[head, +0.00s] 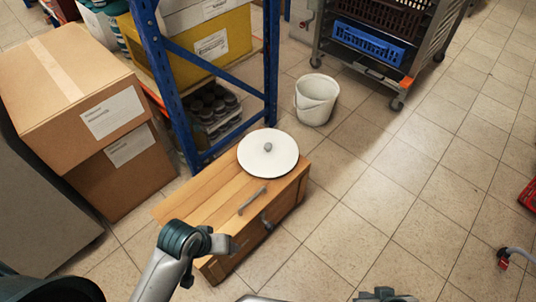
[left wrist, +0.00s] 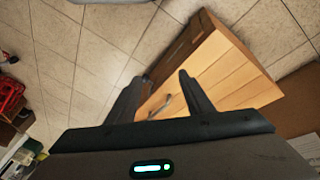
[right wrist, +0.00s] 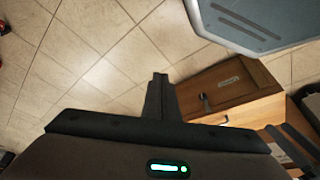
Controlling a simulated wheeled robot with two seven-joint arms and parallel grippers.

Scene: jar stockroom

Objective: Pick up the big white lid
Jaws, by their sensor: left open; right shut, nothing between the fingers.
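The big white lid (head: 262,163) is round, with a grey knob on top. It lies flat on the far end of a wooden chest (head: 190,195), knob up. No gripper touches it, and neither wrist view shows it. My left gripper (left wrist: 157,78) is open and empty. In its wrist view the chest is below and to the right, with a metal handle (left wrist: 167,101) seen between the fingers. My right gripper (right wrist: 158,77) is shut and empty, over tiled floor beside the chest. In the head view it shows only partly at the bottom edge (head: 385,293).
Stacked cardboard boxes (head: 70,75) stand left of the chest. A blue-framed shelf (head: 164,90) rises behind it, close to the lid. A white bucket (head: 315,101) stands beyond the lid, before a metal rack (head: 340,56) with crates.

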